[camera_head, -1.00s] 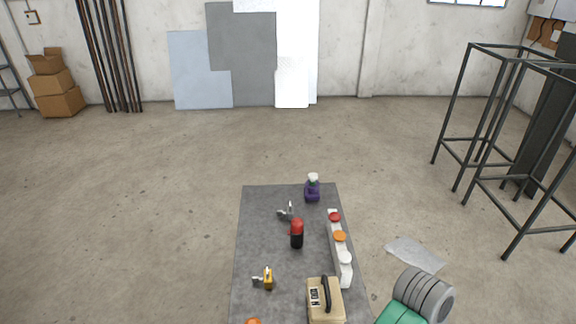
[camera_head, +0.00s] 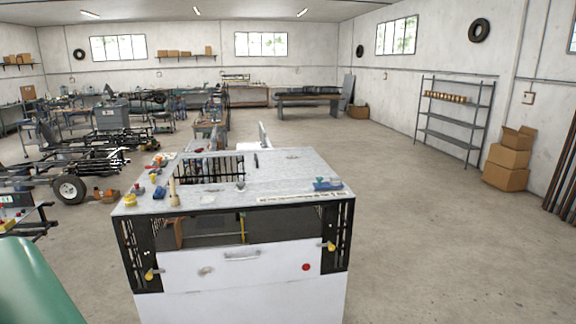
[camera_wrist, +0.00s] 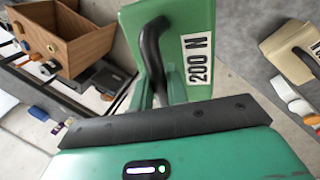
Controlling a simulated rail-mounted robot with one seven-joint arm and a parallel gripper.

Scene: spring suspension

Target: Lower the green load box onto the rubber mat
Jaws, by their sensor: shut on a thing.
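The green load box (camera_wrist: 197,15) is at the upper middle of the wrist view, with a white "200 N" label and a black arched handle (camera_wrist: 153,52). My gripper (camera_wrist: 160,92) is below the handle in that view and shut on it; the exact finger contact is partly hidden. The underside of the box is hidden, so I cannot tell whether it touches anything. The box and gripper jaws are not seen in the head view. I cannot make out the rubber mat in either current view.
In the wrist view, an open wooden box (camera_wrist: 85,50) is at upper left, and a tan box (camera_wrist: 283,46) with a black handle is on a grey surface at right. The head view shows a white bench (camera_head: 215,290), a chassis at left, and clear floor (camera_head: 420,240) at right.

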